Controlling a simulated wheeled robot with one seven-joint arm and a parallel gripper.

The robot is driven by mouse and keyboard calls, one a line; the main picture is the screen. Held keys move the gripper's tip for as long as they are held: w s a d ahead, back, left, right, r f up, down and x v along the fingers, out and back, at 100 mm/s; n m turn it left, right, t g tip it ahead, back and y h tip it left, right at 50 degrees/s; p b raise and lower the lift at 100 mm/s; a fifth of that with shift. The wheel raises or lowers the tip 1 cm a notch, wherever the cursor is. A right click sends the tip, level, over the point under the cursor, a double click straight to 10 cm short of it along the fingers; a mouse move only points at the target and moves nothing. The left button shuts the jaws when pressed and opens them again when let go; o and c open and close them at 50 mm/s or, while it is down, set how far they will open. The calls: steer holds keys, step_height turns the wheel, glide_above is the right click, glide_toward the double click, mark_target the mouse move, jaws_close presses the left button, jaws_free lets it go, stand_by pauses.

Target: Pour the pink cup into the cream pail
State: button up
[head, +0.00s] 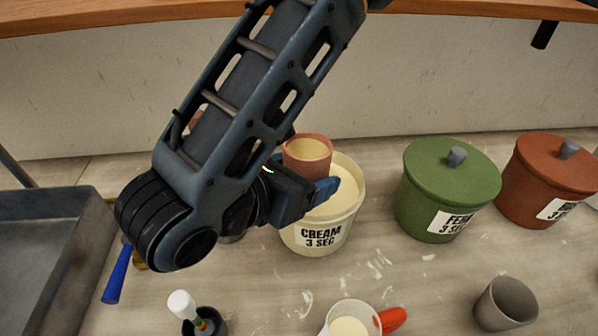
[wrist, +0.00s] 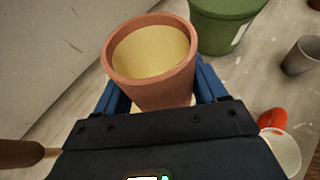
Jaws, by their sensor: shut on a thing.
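The pink cup (head: 307,155) is held between the blue fingers of my gripper (head: 322,190), which is shut on it. In the wrist view the cup (wrist: 150,88) sits between the fingers of my gripper (wrist: 160,98), with a cream-coloured filling showing inside. The cup looks close to upright. The cream pail (head: 322,238), labelled "CREAM 3 SEC", stands open on the table with pale contents. The cup is over or just behind the pail's far left rim; its height above the pail cannot be told. My gripper and the cup hide part of the pail.
A green lidded pail (head: 445,195) and a red-brown lidded pail (head: 548,180) stand to the right. In front are a white cup with a red handle (head: 350,322), a grey cup (head: 505,304) and a dark pot with a brush (head: 200,318). A grey tray (head: 50,240) lies left.

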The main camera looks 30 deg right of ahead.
steer(key=shift+d+f+h, duration=0.1)
steer(key=shift+d+h, duration=0.1)
steer(key=shift+h, duration=0.2)
steer(key=shift+r, duration=1.5)
